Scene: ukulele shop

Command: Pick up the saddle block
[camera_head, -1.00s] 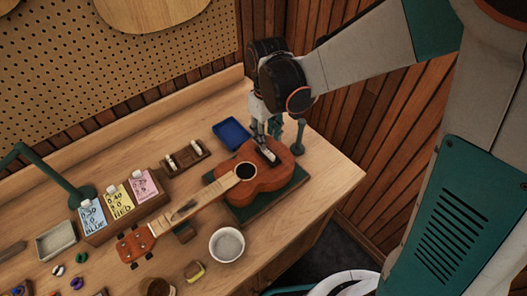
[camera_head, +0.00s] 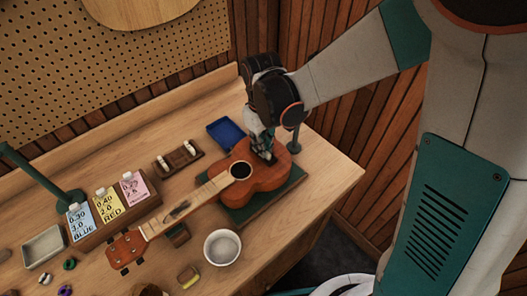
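A brown ukulele (camera_head: 225,190) lies on a dark green mat (camera_head: 262,212) on the workbench. My gripper (camera_head: 264,156) points down at the ukulele's body, over the bridge area beyond the sound hole. My gripper hides the bridge and anything on it; I cannot see whether the fingers are open, shut or touching something. A dark wooden block with two small white pieces (camera_head: 178,157) lies left of the ukulele. I cannot tell which piece is the saddle block.
A blue tray (camera_head: 224,134) lies behind the ukulele. A white bowl (camera_head: 222,247) stands in front of its neck. Labelled cards (camera_head: 107,204) stand at left beside a green lamp (camera_head: 70,200). A thin green post (camera_head: 294,136) stands close right of my gripper.

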